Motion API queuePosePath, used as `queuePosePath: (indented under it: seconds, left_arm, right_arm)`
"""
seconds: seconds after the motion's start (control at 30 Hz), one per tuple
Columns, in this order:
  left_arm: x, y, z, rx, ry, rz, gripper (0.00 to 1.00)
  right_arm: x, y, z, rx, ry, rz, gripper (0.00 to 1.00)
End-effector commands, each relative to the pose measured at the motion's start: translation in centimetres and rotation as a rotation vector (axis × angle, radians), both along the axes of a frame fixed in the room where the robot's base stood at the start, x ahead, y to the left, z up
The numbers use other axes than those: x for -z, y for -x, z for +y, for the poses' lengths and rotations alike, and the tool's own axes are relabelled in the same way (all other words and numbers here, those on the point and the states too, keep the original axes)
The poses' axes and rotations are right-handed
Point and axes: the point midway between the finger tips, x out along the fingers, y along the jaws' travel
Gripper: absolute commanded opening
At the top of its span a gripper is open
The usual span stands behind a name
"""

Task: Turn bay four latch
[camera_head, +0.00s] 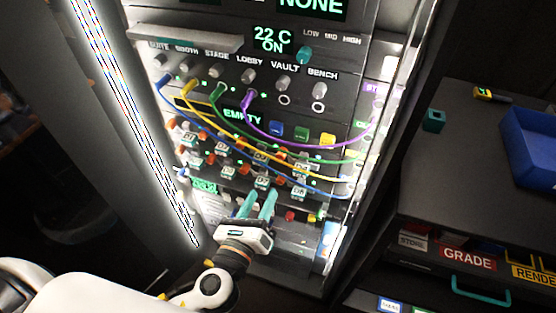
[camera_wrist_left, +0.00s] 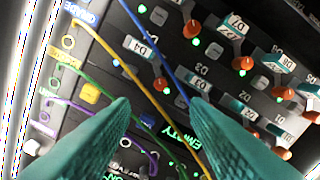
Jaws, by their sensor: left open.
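The panel has two rows of bays with small labels and orange latches. In the left wrist view, the D4 label (camera_wrist_left: 140,47) has an orange latch (camera_wrist_left: 160,86) close by, which I take as the bay four latch. In the head view the bay labels are too small to read surely. My left gripper (camera_head: 258,194) has teal fingers, open and empty, in front of the lower bays. In the left wrist view its fingers (camera_wrist_left: 158,112) stand apart, with the D4 latch beyond the gap between them. I see no contact with the latch. My right gripper is not in view.
A grey shelf (camera_head: 185,38) juts out at upper left. A bright light strip (camera_head: 135,115) lines the left edge. A counter with a blue bin (camera_head: 530,145) stands at right.

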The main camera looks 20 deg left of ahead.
Motion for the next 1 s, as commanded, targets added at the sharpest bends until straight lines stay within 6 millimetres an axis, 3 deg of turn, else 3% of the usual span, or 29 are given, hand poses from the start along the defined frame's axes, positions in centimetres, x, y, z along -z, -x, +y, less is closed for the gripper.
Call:
queuePosePath:
  seconds: [0.4,0.6,1.0]
  left_arm:
    - [-0.5,-7.6,-0.2,-0.003,0.003,-0.002,0.42]
    - [-0.2,-10.5,-0.3,-0.004,0.005,0.0,0.42]
    - [0.0,-11.6,-0.4,-0.003,0.007,0.002,0.42]
  right_arm:
    - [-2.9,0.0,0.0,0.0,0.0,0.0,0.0]
    - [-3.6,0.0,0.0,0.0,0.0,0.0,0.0]
    - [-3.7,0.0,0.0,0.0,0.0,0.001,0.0]
